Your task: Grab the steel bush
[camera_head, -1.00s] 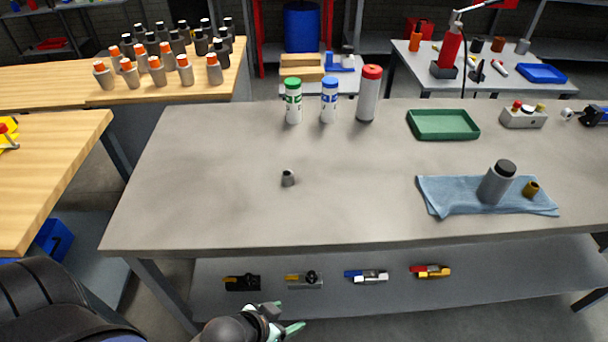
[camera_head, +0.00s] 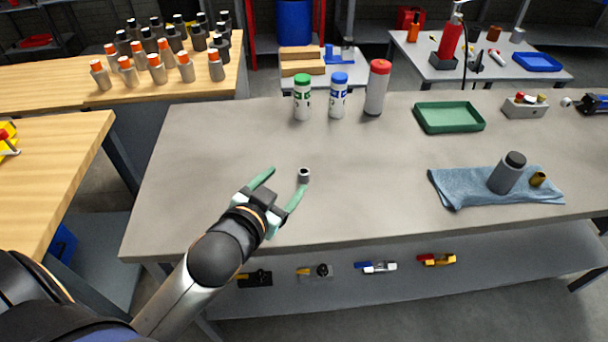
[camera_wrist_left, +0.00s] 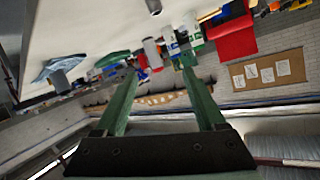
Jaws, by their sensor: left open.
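The steel bush (camera_head: 304,175), a small grey ring-like cylinder, stands alone on the grey table (camera_head: 200,150), left of its middle. It also shows at the top edge of the left wrist view (camera_wrist_left: 154,6). My left gripper (camera_head: 286,180) is over the front left of the table, its two green fingers spread and empty. In the head view the bush appears just beyond the tip of the right-hand finger, not between the fingers. I cannot tell the gripper's exact height. In the left wrist view the open fingers (camera_wrist_left: 158,70) have nothing between them. My right gripper is not in view.
Behind the bush stand a green-capped bottle (camera_head: 302,98), a blue-capped bottle (camera_head: 338,96) and a red-capped cylinder (camera_head: 377,88). A green tray (camera_head: 449,129) lies right of them. A blue cloth (camera_head: 460,188) holds a grey bottle (camera_head: 507,172) and a brass piece (camera_head: 538,179).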

